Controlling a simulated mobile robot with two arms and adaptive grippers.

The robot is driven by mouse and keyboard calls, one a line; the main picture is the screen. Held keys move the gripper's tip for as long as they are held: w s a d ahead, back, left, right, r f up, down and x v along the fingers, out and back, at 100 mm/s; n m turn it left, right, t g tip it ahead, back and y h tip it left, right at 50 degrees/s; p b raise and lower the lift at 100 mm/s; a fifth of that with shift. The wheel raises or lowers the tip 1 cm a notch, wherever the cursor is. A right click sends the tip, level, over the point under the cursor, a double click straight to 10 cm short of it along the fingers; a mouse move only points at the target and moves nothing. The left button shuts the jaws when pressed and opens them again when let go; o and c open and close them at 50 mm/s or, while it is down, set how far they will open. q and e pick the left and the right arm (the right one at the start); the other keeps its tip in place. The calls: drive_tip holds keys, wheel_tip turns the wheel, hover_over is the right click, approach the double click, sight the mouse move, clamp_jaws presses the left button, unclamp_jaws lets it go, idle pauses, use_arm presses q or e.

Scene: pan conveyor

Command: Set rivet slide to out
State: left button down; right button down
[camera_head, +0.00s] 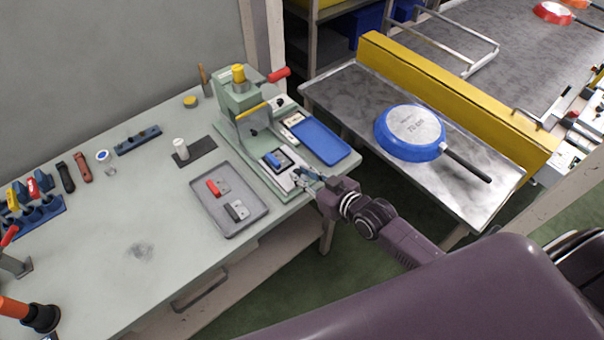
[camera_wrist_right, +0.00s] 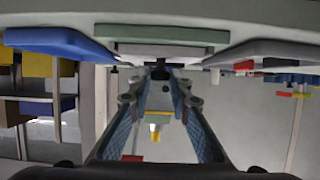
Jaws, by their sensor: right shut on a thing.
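The green rivet press (camera_head: 240,104) stands at the right end of the bench, with a yellow cap on top and a red-handled lever. The rivet slide (camera_head: 287,179) is the pale metal plate at the press's front foot, with a blue and dark block (camera_head: 277,160) on it. My right gripper (camera_head: 302,179) is at the slide's front end, shut on what looks like its small handle. The fingers hide most of that handle. In the right wrist view the fingertips (camera_wrist_right: 160,76) close together just below the pale slide edge; the scene appears upside down there. My left gripper is out of view.
A blue tray (camera_head: 319,141) lies right of the slide. A grey tray (camera_head: 203,210) with red and dark pieces lies to its left. A blue pan (camera_head: 409,133) rests on the metal side table (camera_head: 353,100). The bench's front middle is clear.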

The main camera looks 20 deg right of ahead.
drive_tip(key=c, duration=1.8)
unclamp_jaws()
drive_tip(key=shift+s+d, duration=0.1)
drive_tip(key=shift+s, duration=0.1)
drive_tip(key=shift+c, duration=0.2)
drive_tip(key=shift+s+d, duration=0.1)
drive_tip(key=shift+s, duration=0.2)
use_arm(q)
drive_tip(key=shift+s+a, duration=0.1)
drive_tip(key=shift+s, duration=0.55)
use_arm(e)
drive_tip(key=v, duration=1.1)
drive_tip(key=shift+s+d+r, duration=0.15)
drive_tip(key=shift+s+r, duration=0.05)
drive_tip(key=shift+r, duration=0.1)
drive_tip(key=shift+f, duration=0.15)
